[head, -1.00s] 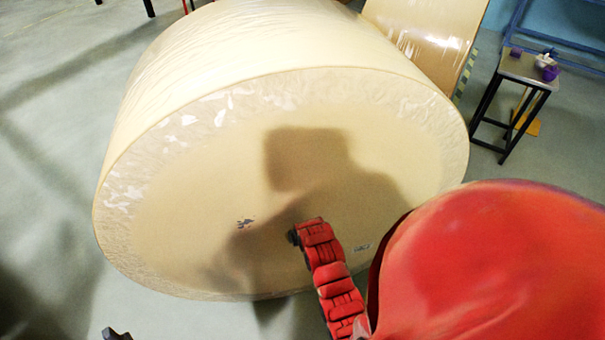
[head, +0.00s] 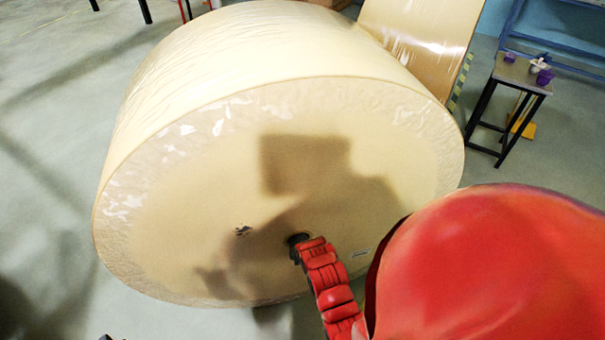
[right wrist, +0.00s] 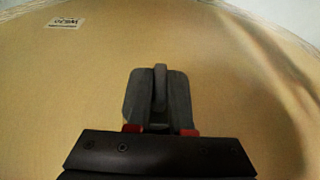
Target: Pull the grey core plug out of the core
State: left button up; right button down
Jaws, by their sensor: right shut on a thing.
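The large kraft roll (head: 180,215) lies with its flat end face towards me. A dark round spot (head: 296,239) at the core shows low on that face, right at the tip of my right gripper (head: 297,252). In the right wrist view my right gripper (right wrist: 160,112) is shut on the grey core plug (right wrist: 160,85), with the tan roll face behind it. The gripper hides most of the plug and core, so I cannot tell how deep the plug sits. Only a dark sliver, probably my left gripper (head: 105,337), shows at the bottom edge of the head view.
A second roll (head: 415,40) stands behind the first. A small black-legged table (head: 522,72) with purple items stands at the far right, near a blue rack (head: 555,45). A printed label (right wrist: 64,22) is on the roll face. The floor at left (head: 50,120) is clear.

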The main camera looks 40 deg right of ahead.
jog(key=s+a+p, duration=0.1)
jog(key=s+a, duration=0.2)
jog(key=s, duration=0.5)
jog(key=shift+s+p, duration=0.15)
jog(key=shift+p, duration=0.2)
dwell(0.6)
jog(key=shift+a, duration=0.15)
